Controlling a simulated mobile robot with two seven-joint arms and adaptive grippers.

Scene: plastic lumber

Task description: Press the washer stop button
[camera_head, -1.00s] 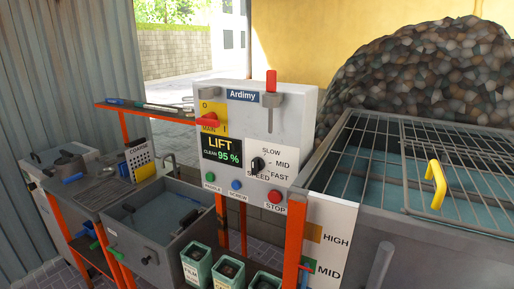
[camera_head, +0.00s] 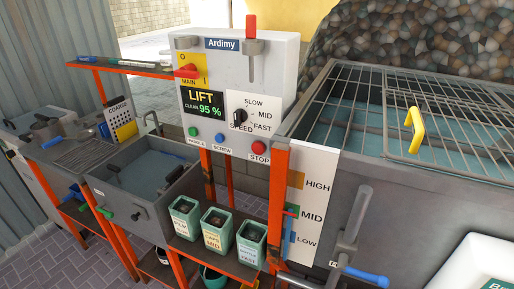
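The red stop button (camera_head: 259,147) sits at the lower right of the white control panel (camera_head: 276,82), above a white label reading STOP. A green button (camera_head: 193,132) and a blue button (camera_head: 219,138) are to its left on the same panel. The panel screen (camera_head: 203,104) reads LIFT and CLEAN 95 %. A black speed knob (camera_head: 240,115) is right of the screen. A red main switch (camera_head: 187,71) is above the screen. Neither of my grippers is in view, and nothing covers the stop button.
A grey tank with a wire grid (camera_head: 357,109) and yellow handle (camera_head: 415,130) stands at the right. A grey sink (camera_head: 120,205) is at the left. Green bins (camera_head: 217,231) stand on an orange shelf below the panel. A blue-handled lever (camera_head: 367,277) sticks out at lower right.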

